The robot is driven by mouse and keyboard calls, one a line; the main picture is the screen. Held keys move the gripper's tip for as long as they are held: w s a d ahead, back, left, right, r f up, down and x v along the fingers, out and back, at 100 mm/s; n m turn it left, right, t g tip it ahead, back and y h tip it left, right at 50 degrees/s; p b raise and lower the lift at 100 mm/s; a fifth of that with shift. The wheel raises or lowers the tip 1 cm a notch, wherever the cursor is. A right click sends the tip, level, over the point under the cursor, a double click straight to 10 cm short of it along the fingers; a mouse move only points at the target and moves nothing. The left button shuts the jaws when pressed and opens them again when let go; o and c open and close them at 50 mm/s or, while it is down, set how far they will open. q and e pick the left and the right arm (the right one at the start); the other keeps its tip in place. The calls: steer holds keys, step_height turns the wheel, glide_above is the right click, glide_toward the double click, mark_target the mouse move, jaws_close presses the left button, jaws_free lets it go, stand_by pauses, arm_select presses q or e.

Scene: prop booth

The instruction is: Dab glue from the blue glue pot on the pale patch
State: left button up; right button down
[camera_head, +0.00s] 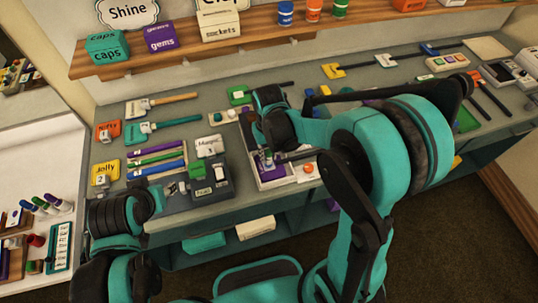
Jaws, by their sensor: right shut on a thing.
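My right gripper (267,153) reaches down over the middle of the counter, below its black wrist. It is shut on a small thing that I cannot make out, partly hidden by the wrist. Just below is a white and purple tray (270,184) with small items; whether they touch the gripper is unclear. A blue pot (285,14) stands on the upper shelf; I cannot tell whether it holds glue. A pale card with an orange disc (307,168) lies right of the tray; I cannot tell whether it is the pale patch.
An orange pot (313,10) and a green pot (340,9) stand beside the blue one. Brushes (160,103) and a dark box (208,185) lie on the left of the counter. A pale board (487,47) lies far right. My right arm hides part of the counter.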

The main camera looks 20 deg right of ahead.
steer(key=shift+s, duration=0.15)
steer(key=shift+s, duration=0.35)
steer(key=shift+w, duration=0.25)
steer(key=shift+w, duration=0.35)
steer(key=shift+s, duration=0.15)
steer(key=shift+s, duration=0.4)
steer(key=shift+w, duration=0.2)
steer(key=shift+w, duration=0.35)
